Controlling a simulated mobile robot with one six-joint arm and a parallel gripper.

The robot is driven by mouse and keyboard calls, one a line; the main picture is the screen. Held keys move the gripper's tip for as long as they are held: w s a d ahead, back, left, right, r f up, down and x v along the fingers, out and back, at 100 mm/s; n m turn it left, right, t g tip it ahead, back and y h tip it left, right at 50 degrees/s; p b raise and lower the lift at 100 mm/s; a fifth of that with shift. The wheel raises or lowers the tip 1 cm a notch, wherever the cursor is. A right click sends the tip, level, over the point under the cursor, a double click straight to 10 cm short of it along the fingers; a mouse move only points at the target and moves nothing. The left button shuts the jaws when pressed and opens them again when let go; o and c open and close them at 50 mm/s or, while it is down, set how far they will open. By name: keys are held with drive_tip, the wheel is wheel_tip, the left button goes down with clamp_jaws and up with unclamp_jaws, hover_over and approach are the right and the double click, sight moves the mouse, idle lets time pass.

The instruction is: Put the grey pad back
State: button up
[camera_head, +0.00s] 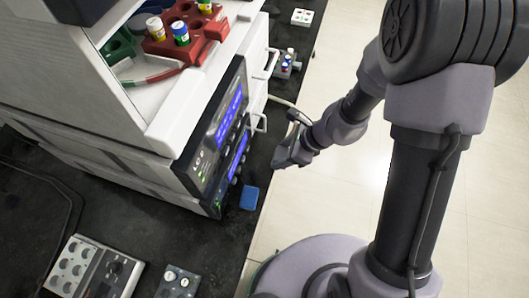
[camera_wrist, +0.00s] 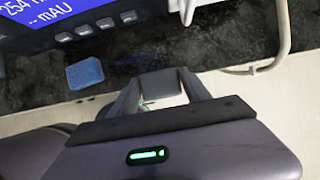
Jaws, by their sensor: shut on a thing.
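My gripper (camera_head: 285,158) is beyond the front edge of the dark bench, to the right of the instrument stack. In the wrist view its two fingers (camera_wrist: 161,84) are shut on the grey pad (camera_wrist: 158,82), a small flat grey piece held between the tips. In the head view I cannot tell the pad apart from the fingers. A blue pad (camera_head: 249,197) lies flat on the bench in front of the instruments, and it also shows at the left of the wrist view (camera_wrist: 85,73).
The instrument stack (camera_head: 209,138) has lit blue displays and protruding handles (camera_head: 259,122) close to my gripper. A red rack (camera_head: 178,42) with vials is on top. A small vial holder (camera_head: 287,65) stands on the bench behind. Grey devices (camera_head: 93,271) stand at the front left.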

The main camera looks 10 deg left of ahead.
drive_tip(key=a, duration=0.5)
drive_tip(key=shift+w+a, duration=0.2)
drive_tip(key=shift+a, duration=0.1)
drive_tip(key=shift+f+b, duration=0.9)
drive_tip(key=shift+b, duration=0.05)
drive_tip(key=shift+d+r, duration=0.1)
drive_tip(key=shift+r, duration=0.1)
drive_tip(key=o, duration=0.8)
drive_tip(key=shift+f, duration=0.2)
drive_tip(key=o, duration=0.4)
drive_tip(key=shift+r, duration=0.15)
